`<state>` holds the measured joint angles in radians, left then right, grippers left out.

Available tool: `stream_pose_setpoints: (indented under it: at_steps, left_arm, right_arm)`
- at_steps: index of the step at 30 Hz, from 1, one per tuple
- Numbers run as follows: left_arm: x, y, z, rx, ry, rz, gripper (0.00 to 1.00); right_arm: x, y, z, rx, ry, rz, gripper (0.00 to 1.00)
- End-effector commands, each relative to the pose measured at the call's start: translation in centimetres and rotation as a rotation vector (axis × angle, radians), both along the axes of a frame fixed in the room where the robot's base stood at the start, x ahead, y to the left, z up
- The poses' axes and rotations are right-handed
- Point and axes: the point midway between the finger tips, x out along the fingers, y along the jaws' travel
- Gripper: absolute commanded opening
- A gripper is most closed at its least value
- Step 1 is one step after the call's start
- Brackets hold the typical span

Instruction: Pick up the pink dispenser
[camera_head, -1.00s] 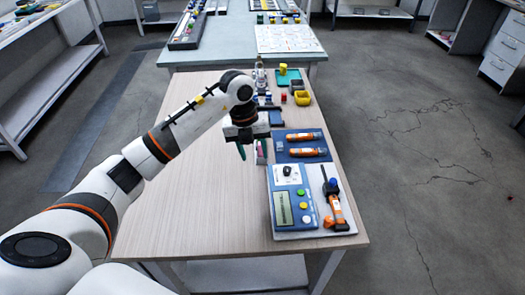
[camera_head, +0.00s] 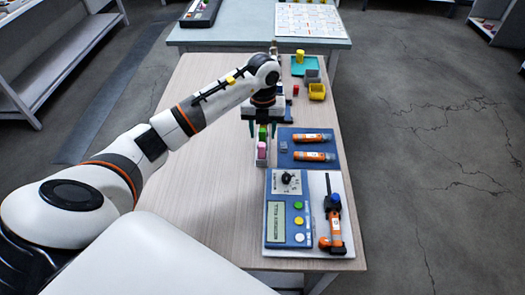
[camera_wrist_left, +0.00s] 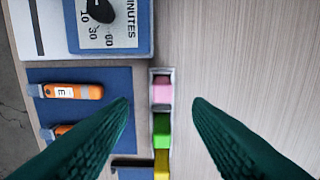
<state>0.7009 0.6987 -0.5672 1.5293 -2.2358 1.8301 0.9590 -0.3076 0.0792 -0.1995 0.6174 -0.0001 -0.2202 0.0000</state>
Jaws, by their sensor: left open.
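The pink dispenser (camera_head: 262,150) stands at the near end of a narrow pale rack on the wooden table. It also shows in the left wrist view (camera_wrist_left: 162,90), in line with a green dispenser (camera_wrist_left: 162,130) and a yellow one (camera_wrist_left: 161,162). My left gripper (camera_head: 263,129) points down over the rack, open and empty. In the left wrist view its dark green fingers (camera_wrist_left: 160,104) lie on either side of the row, with the pink dispenser between and slightly above the tips in the picture. The gripper hides the rack's far part in the head view. My right gripper is not in view.
A blue mat (camera_head: 287,147) with two orange tools lies right of the rack. A blue timer panel (camera_head: 276,222) and an orange tool (camera_head: 333,225) lie nearer. A yellow bin (camera_head: 317,92) stands farther back. The table's left part (camera_head: 200,190) is clear.

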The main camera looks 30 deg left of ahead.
Motion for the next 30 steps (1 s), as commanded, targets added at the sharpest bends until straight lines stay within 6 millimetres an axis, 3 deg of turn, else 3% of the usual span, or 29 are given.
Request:
stream_pose_setpoints:
  at_steps: [5, 16, 25, 26, 30]
  left_arm:
    - [0.0, 0.0, -1.6, -0.001, -0.001, 0.000, 0.45]
    - [-0.7, 0.1, -6.2, -0.003, 0.001, 0.001, 0.45]
    - [-0.7, 0.1, -6.9, -0.001, -0.001, -0.001, 0.45]
    - [-0.7, 0.1, -6.9, -0.001, -0.001, -0.001, 0.44]
    - [-0.6, 0.1, -6.9, 0.000, -0.001, -0.001, 0.21]
  right_arm:
    - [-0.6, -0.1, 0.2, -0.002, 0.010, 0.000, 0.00]
    - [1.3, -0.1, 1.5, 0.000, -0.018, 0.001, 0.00]
    - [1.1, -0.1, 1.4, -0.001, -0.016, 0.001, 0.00]
    - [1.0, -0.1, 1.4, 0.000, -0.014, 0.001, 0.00]
    - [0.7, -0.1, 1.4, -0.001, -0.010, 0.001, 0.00]
